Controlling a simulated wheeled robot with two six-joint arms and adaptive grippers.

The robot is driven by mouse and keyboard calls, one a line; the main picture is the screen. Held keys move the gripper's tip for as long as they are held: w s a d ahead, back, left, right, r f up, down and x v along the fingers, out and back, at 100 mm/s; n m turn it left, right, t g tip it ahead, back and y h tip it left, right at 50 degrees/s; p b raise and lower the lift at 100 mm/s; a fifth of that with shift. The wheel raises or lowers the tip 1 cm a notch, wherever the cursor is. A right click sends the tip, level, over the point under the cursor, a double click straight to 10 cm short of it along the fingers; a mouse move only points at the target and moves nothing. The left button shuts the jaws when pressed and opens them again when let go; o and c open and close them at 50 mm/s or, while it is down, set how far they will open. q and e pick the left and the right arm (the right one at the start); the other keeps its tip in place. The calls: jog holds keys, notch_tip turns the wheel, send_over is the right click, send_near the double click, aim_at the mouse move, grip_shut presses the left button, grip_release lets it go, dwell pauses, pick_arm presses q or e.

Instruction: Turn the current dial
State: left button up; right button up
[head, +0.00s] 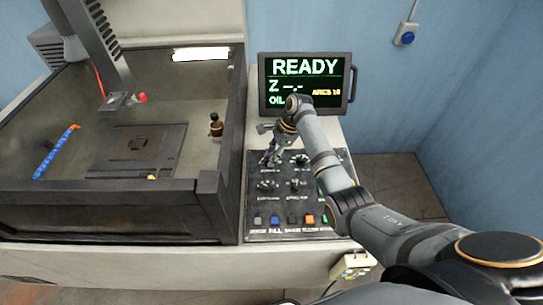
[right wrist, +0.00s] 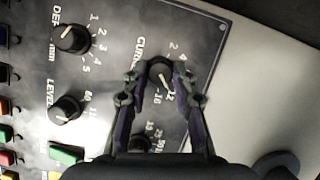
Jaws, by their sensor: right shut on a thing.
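The current dial (right wrist: 160,73) is a black knob with a white pointer mark, beside a partly covered label starting "CURR" and a printed number scale. My right gripper (right wrist: 160,82) is shut on it, one finger on each side, in the right wrist view. In the head view my right gripper (head: 270,158) reaches down onto the far left part of the dark control panel (head: 253,215) and mostly hides the dial. My left gripper is not in view.
Other dials stand close by: a depth dial (right wrist: 72,38), a level dial (right wrist: 66,110) and one partly hidden by my gripper (right wrist: 140,141). Buttons line the panel's near edge. A screen (head: 305,84) reading READY stands behind, and a walled tank (head: 120,190) is at left.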

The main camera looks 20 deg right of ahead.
grip_shut()
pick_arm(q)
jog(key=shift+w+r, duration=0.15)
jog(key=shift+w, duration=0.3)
pick_arm(e)
jog(key=shift+r, duration=0.1)
